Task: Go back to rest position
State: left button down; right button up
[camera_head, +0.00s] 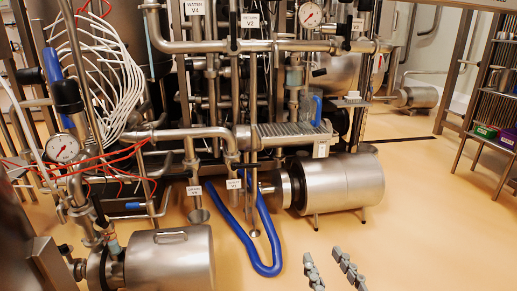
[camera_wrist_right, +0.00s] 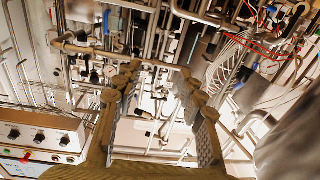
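My right gripper (camera_head: 329,262) shows at the bottom edge of the head view, right of centre, as two grey segmented fingers pointing up the picture. The fingers stand apart with only bare floor visible between them. In the right wrist view the gripper (camera_wrist_right: 157,85) is also open, and its fingers frame pipework in the background with nothing held. My left gripper is not in either view.
A steel pipe rig with a blue hose (camera_head: 262,268) and a horizontal motor cylinder (camera_head: 342,183) stands ahead. Another cylinder (camera_head: 170,262) is at lower left. A shelf rack (camera_head: 492,95) is at right. Floor at lower right is clear. A control panel (camera_wrist_right: 40,138) shows in the wrist view.

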jog(key=d+f+g+h+p, duration=0.1)
jog(key=d+f+g+h, duration=0.3)
jog(key=f, duration=0.9)
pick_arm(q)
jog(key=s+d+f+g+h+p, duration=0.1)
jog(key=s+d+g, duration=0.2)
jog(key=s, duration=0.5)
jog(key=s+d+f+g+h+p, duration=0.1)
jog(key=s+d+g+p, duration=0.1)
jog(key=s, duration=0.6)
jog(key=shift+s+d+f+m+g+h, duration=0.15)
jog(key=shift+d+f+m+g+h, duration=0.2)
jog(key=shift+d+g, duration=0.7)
pick_arm(e)
jog(key=s+d+f+m+g+h, duration=0.1)
jog(key=s+d+f+g+h, duration=0.1)
jog(key=s+d+f+g, duration=0.8)
jog(key=s+d+f, duration=0.3)
jog(key=s+f, duration=0.1)
jog(key=f, duration=0.2)
jog(key=shift+s+m+h, duration=0.2)
jog(key=shift+m+h, duration=0.1)
jog(key=shift+m, duration=0.1)
